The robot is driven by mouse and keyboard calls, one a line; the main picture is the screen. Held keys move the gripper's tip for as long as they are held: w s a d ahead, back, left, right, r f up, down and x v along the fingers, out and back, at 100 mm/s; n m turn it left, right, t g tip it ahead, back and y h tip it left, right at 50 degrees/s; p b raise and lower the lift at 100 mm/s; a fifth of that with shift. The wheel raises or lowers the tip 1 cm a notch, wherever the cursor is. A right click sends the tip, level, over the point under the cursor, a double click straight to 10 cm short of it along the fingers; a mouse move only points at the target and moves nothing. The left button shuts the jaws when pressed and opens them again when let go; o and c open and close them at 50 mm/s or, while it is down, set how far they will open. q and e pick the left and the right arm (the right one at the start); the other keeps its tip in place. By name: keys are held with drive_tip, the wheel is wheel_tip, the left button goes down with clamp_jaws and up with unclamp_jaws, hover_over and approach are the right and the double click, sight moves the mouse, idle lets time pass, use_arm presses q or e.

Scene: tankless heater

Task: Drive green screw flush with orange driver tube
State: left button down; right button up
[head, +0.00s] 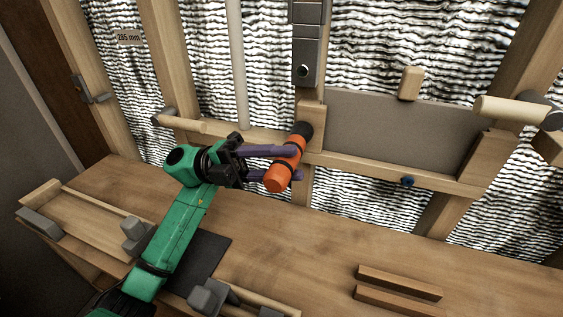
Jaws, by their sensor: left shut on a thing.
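The orange driver tube (285,166) is held by my left gripper (290,162), whose purple fingers are shut around its middle. The tube is tilted, with its black end (303,130) pointing up and away at a wooden block (312,110) on the stud. The black end looks to be at or very near the block; I cannot tell if they touch. The green screw is not visible; the tube or the block may hide it. My right gripper is not in view.
A wooden workbench (330,255) lies below, with two wooden strips (398,288) at the right. The bench middle is clear.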

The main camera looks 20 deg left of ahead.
use_arm(q)
drive_tip(key=shift+w, duration=0.3)
idle(0.5)
drive_tip(key=shift+s, duration=0.1)
drive_tip(key=s+b, duration=0.2)
drive_tip(key=s, duration=0.4)
drive_tip(key=shift+s+a, duration=0.2)
drive_tip(key=shift+s, duration=0.2)
